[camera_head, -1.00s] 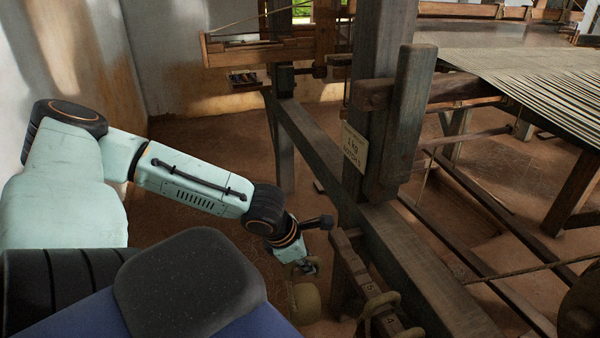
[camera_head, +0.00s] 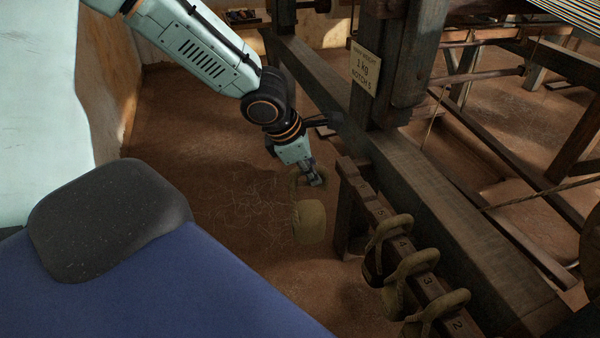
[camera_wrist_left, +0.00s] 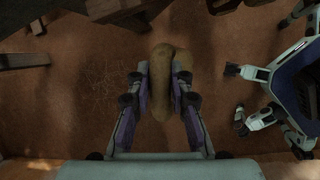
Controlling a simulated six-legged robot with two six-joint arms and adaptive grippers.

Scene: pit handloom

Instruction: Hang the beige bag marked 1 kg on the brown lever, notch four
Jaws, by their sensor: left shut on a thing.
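The beige bag (camera_head: 310,222) hangs in the air just left of the brown lever (camera_head: 353,208), apart from it in the picture. My left gripper (camera_head: 313,180) is shut on the bag's loop at its top. In the left wrist view the bag (camera_wrist_left: 161,65) shows between the purple fingers of my left gripper (camera_wrist_left: 162,88). The lever slopes down toward the lower right, with numbers by its notches; 4, 3 and 2 can be read. No mark can be read on the held bag. My right gripper is not in view.
Several other beige loops (camera_head: 436,308) sit over the lever beside its lower numbers. A long beam (camera_head: 430,210) runs along the lever's right. Brown floor is clear left of the bag.

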